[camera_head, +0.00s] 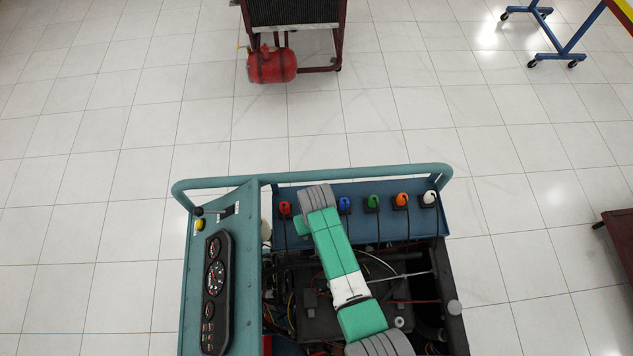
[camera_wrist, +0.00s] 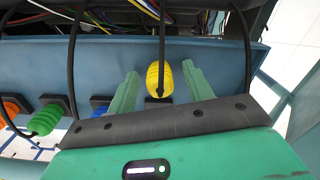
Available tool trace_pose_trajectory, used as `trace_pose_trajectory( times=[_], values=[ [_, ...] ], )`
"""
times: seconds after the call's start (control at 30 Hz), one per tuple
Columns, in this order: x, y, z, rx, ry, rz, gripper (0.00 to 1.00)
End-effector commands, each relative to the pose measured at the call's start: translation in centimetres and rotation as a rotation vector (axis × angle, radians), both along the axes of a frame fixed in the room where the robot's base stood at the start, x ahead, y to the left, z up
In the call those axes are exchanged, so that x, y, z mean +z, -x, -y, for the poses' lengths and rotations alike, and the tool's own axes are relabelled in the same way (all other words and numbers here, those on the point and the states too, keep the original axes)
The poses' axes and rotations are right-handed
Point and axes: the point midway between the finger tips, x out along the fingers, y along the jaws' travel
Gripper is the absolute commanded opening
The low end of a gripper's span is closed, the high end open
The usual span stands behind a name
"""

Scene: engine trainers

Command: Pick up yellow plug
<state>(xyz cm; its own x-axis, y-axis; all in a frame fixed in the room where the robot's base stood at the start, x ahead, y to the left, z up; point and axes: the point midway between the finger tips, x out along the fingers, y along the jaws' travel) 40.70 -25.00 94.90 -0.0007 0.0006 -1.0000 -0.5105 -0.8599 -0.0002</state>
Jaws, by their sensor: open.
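The yellow plug (camera_wrist: 160,82) shows in the wrist view, seated upright at the blue panel with a black cable running down over it. My gripper (camera_wrist: 160,70) is open, with one green finger on each side of the plug and visible gaps between. The plug's lower end and socket are partly hidden by the gripper's dark edge. In the head view my arm covers the spot between the red plug (camera_head: 285,208) and the blue plug (camera_head: 344,205), and the yellow plug does not show there.
A green plug (camera_head: 372,202), an orange plug (camera_head: 400,199) and a white plug (camera_head: 428,198) continue the row to the right. A teal guard rail (camera_head: 320,172) runs behind the row. Black cables hang close to the fingers. A gauge panel (camera_head: 215,280) stands at left.

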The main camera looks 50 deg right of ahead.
Motion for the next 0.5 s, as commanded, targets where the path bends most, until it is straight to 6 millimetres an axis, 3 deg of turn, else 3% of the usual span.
trace_pose_trajectory(
  times=[0.2,0.47,0.5],
  values=[
    [-0.19,-0.03,0.02,0.000,0.001,0.001,0.51],
    [-0.18,-0.02,0.01,0.000,0.001,0.001,0.02],
    [-0.17,-0.02,0.01,0.000,0.001,0.001,0.02]
  ],
)
